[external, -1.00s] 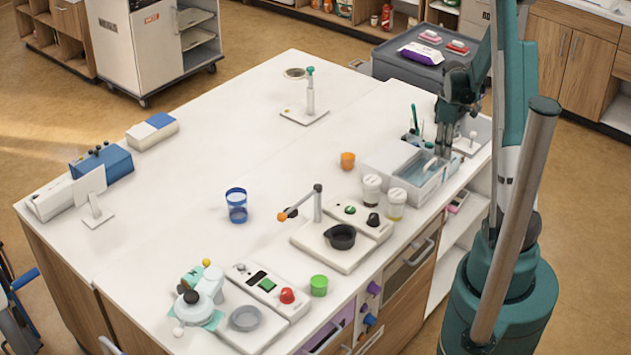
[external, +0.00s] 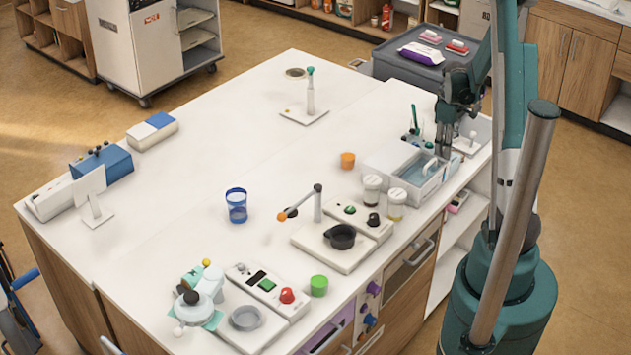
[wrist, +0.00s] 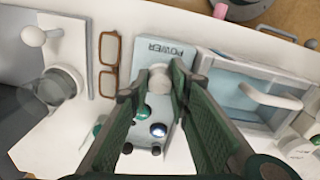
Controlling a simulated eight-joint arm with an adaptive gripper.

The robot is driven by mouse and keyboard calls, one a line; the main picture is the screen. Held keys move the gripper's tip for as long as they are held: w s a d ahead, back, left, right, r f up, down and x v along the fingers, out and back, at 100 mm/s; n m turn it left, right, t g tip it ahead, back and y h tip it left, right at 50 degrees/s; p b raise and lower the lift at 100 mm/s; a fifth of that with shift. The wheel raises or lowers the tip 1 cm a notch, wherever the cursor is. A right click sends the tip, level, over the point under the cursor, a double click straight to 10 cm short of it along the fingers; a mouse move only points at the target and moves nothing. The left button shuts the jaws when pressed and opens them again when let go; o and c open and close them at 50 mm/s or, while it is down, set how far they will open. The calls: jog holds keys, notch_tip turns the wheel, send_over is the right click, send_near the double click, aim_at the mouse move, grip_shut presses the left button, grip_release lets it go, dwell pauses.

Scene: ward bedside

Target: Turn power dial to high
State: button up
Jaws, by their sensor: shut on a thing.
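The power unit (wrist: 165,50) is a pale box marked POWER, lying between my fingers in the wrist view. Its light grey dial (wrist: 160,77) sits between my fingertips, and my gripper (wrist: 156,84) is shut on it. The dial's pointer and any high mark cannot be made out. Dark knobs, a green knob and a shiny blue button show below the dial, between the fingers. In the external view my gripper (external: 443,150) points down at the counter's right end and hides most of the unit.
A grey-white tray (wrist: 240,95) with a handle stands close on the right in the wrist view. Brown glasses (wrist: 109,62) and a white-knobbed stand (wrist: 35,37) lie left. In the external view, white-lidded jars (external: 396,203) stand near the tray; the middle of the counter (external: 215,150) is clear.

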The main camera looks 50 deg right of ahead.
jog(key=m+b, duration=0.3)
jog(key=m, duration=0.2)
jog(key=shift+f, duration=0.1)
jog(key=m+b, duration=0.3)
jog(key=m, duration=0.3)
jog(key=shift+m, duration=0.4)
jog(key=m+b, duration=0.2)
jog(key=m, duration=0.3)
jog(key=m+b, duration=0.1)
jog(key=m, duration=0.5)
jog(key=o, duration=0.6)
jog(key=shift+r, duration=0.25)
